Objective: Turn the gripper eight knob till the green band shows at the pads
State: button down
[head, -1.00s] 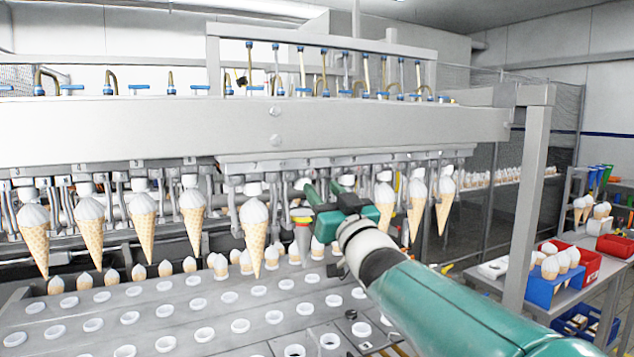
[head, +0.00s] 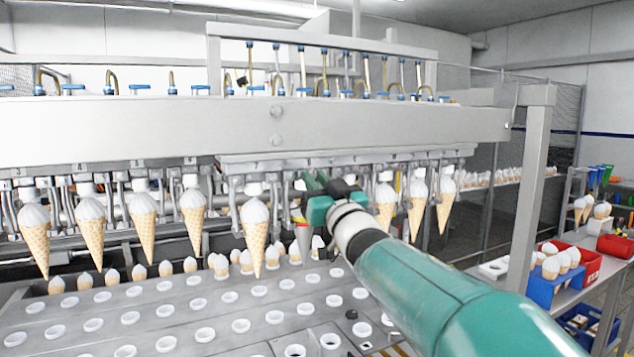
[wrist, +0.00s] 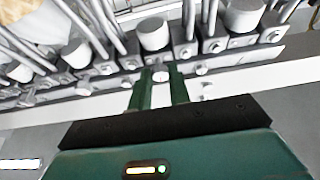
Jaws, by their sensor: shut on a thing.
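My gripper (wrist: 160,88) is at the front of the row of cone grippers. In the wrist view its two green fingers are closed on a small pale knob (wrist: 160,76) on the metal bar. In the head view my gripper (head: 318,182) is under the machine's beam, right of centre, and hides the knob. Just below and left of it hangs a grey cone (head: 303,238) with coloured bands near its top. Red and yellow show there; I cannot tell which band lies at the pads. The pads are mostly hidden.
Cones with white tops, such as one close on the left (head: 255,235), hang on both sides of my gripper. A tray plate (head: 170,310) with rows of holes lies below. A post (head: 530,200) and a side table with red and blue bins (head: 553,288) stand right.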

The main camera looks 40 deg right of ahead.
jog(key=shift+d+n+y, duration=0.1)
jog(key=shift+n+y, duration=0.9)
jog(key=shift+n, duration=0.7)
jog(key=c, duration=1.3)
grip_release()
jog(key=shift+s, duration=0.15)
jog(key=v, duration=1.3)
jog(key=shift+s+f, duration=0.2)
jog(key=shift+f, duration=0.15)
